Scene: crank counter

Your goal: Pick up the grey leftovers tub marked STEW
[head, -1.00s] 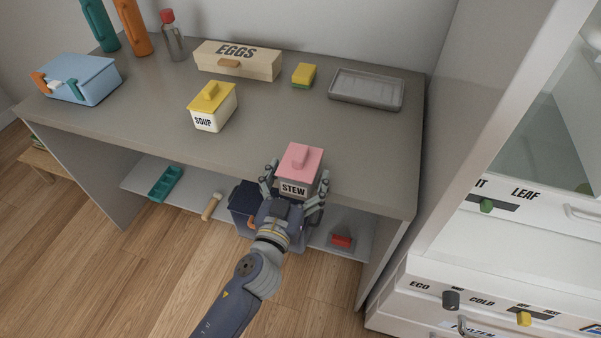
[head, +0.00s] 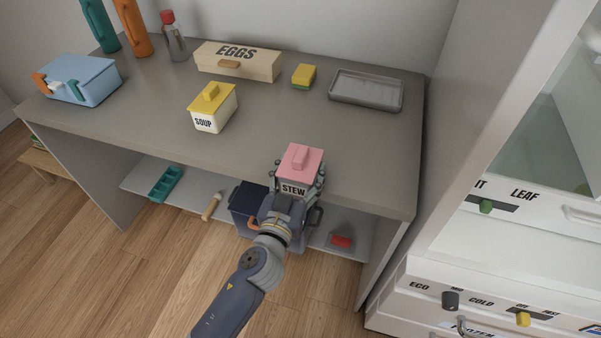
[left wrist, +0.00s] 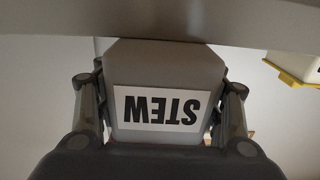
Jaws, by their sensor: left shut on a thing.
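The grey STEW tub (head: 294,189) with a pink lid (head: 300,162) stands upright at the front edge of the counter in the head view. My left gripper (head: 297,187) is shut on its sides, one finger on each side. In the left wrist view the tub's grey wall (left wrist: 165,62) fills the middle between the two fingers (left wrist: 165,110), and its STEW label appears upside down. I cannot tell whether the tub rests on the counter or is just off it. My right gripper is not in view.
On the counter (head: 150,113) are a yellow-lidded SOUP tub (head: 212,108), an EGGS box (head: 237,62), a sponge (head: 304,76), a grey tray (head: 366,91), a blue box (head: 82,80) and bottles. A lower shelf (head: 138,176) holds items. A white appliance (head: 480,270) stands right.

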